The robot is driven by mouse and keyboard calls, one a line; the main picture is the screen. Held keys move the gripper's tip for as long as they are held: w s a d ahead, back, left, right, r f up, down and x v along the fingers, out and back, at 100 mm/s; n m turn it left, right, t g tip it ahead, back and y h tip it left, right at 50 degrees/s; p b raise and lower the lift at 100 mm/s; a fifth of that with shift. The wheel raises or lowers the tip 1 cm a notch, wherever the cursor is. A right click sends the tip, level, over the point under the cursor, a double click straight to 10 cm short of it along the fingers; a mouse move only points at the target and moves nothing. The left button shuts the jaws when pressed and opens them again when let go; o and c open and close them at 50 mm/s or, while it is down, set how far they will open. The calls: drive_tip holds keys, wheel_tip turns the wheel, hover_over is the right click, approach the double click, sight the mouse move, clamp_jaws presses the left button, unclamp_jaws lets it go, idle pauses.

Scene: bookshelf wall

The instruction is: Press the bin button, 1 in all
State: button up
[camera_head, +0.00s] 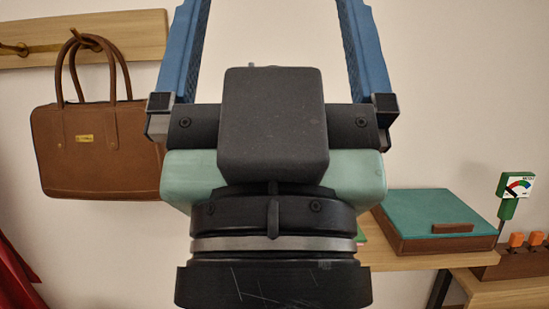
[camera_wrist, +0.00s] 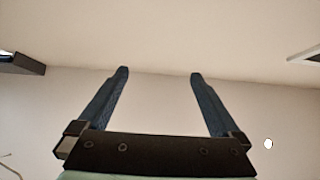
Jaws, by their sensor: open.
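My gripper (camera_head: 272,8) fills the middle of the head view, pointing up, with its two blue fingers wide apart and running out of the top edge. In the wrist view my gripper (camera_wrist: 159,74) is open, with nothing between the fingers but plain wall. I cannot make out a bin or a bin button in either view. A small white round spot (camera_wrist: 268,143) shows to the right of the fingers in the wrist view; I cannot tell what it is. My gripper and wrist hide the centre of the head view.
A brown bag (camera_head: 95,150) hangs from a wooden peg rail (camera_head: 140,35) at left. At right, a teal-topped brown box (camera_head: 440,222) rests on a wooden surface, beside a green gauge (camera_head: 517,187) and orange items (camera_head: 516,240). Something red (camera_head: 15,275) hangs at lower left.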

drive_tip(key=shift+w+f, duration=0.1)
clamp_jaws()
idle(0.3)
idle(1.2)
